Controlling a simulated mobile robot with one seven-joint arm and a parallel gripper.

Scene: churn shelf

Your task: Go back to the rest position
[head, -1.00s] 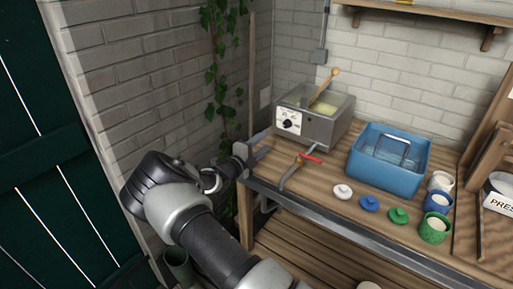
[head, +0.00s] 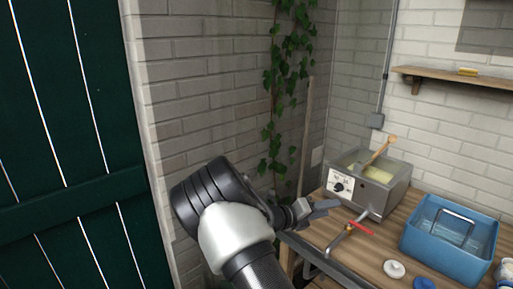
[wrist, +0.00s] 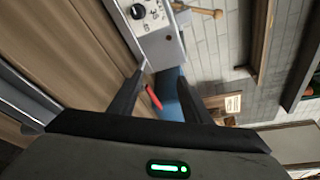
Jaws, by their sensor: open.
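My gripper (head: 325,206) is in the air at the left end of the workbench, in front of the metal heated vat (head: 378,192). Its fingers are apart, and nothing shows between them in the wrist view (wrist: 161,78). The vat has a dial on its front and a wooden spoon (head: 380,150) in it. It also shows in the wrist view (wrist: 148,32), turned on its side. A tap with a red lever (head: 360,228) is below and right of my gripper.
A blue tub (head: 450,240) stands on the bench (head: 360,258) right of the vat. A white lid (head: 394,269) and a blue lid (head: 424,284) lie in front. A dark green door (head: 70,150) and brick wall (head: 215,110) with ivy (head: 287,90) are at left.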

